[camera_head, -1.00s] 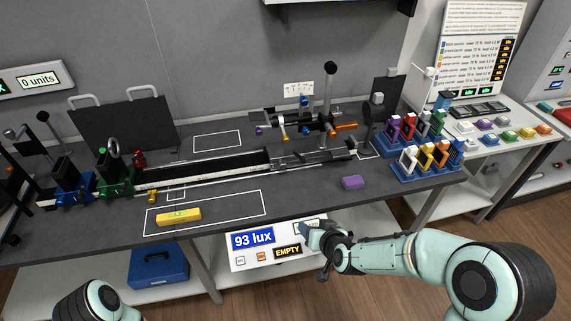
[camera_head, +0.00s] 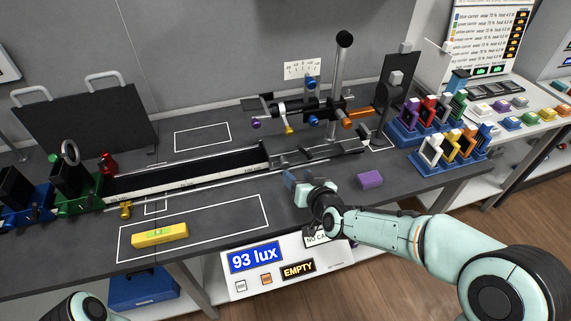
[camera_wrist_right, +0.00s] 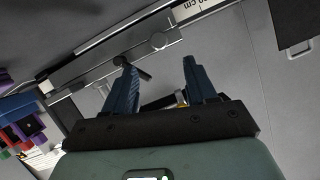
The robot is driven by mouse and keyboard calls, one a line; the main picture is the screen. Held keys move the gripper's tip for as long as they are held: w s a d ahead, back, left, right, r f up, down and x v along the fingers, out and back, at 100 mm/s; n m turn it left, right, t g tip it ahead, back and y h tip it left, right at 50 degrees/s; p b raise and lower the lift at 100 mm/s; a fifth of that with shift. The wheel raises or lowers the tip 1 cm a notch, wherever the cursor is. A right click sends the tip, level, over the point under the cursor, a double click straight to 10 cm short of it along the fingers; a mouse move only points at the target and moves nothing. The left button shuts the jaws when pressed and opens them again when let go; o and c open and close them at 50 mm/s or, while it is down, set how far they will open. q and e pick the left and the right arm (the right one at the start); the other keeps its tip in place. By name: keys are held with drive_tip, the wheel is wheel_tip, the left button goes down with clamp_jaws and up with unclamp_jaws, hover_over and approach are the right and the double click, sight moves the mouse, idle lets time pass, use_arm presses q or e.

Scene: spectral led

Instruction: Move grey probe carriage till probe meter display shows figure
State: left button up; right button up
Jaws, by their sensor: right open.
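The probe meter (camera_head: 330,275) under the bench's front edge shows "93 lux" on its blue display (camera_head: 255,258) and "EMPTY" on a smaller dark one (camera_head: 298,270). A grey slider, which looks like the probe carriage (camera_head: 322,146), sits on the rail right of the long black section with the scale; its outline is hard to separate from the metal rail. My right gripper (camera_head: 290,180) is open and empty, above the bench in front of the rail. In the right wrist view its blue fingers (camera_wrist_right: 160,68) point toward the rail and a small dark handle (camera_wrist_right: 132,67). My left gripper is out of view.
A purple block (camera_head: 370,179) lies just right of my right gripper. A yellow level (camera_head: 160,234) lies at front left. A tall post with coloured knobs (camera_head: 338,75) stands behind the rail. Blue racks of coloured frames (camera_head: 447,160) stand at right. Bare bench lies left of the gripper.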

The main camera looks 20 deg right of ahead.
sight(286, 164)
drive_tip(key=x, duration=0.9)
drive_tip(key=shift+w+f, duration=0.2)
drive_tip(key=shift+w, duration=0.15)
clamp_jaws()
